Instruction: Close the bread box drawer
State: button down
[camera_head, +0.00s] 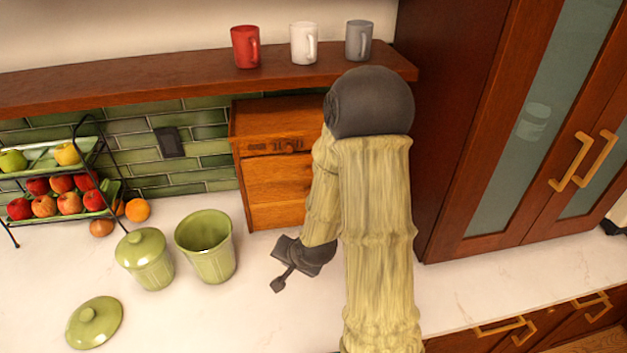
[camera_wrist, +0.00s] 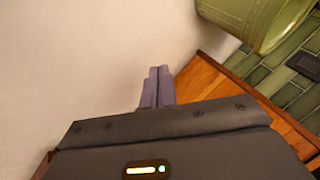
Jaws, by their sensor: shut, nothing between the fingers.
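The wooden bread box (camera_head: 273,120) stands on the counter against the green tiled wall in the head view. Its front (camera_head: 275,182) shows a carved upper band and plain panels below. My arm hides its right side, and I cannot tell how far its drawer stands out. My gripper (camera_head: 277,285) is low over the counter in front of the box, pointing left and toward the viewer. In the wrist view the fingers (camera_wrist: 158,82) are together and empty. An orange wooden part of the box (camera_wrist: 205,72) shows beyond them to the right.
An open green canister (camera_head: 207,262) stands left of my gripper, beside a lidded one (camera_head: 146,262). A loose green lid (camera_head: 95,322) lies at front left. A fruit rack (camera_head: 62,185) is farther left. Mugs sit on the shelf (camera_head: 190,76) above. A tall cabinet (camera_head: 465,130) stands right.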

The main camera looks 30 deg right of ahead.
jog(key=w+d+m+t+p, duration=0.3)
jog(key=w+m+t, duration=0.3)
jog(key=m, duration=0.9)
jog(key=s+d+r+m+t+h+p, duration=0.2)
jog(key=d+r+m+t+h, duration=0.3)
jog(key=m, duration=1)
jog(key=d+r+h, duration=0.1)
jog(key=d, duration=0.2)
jog(key=shift+s+d, duration=0.15)
jog(key=shift+f, duration=0.1)
jog(key=b+x, duration=0.4)
jog(key=x, duration=1)
jog(key=shift+b, duration=0.4)
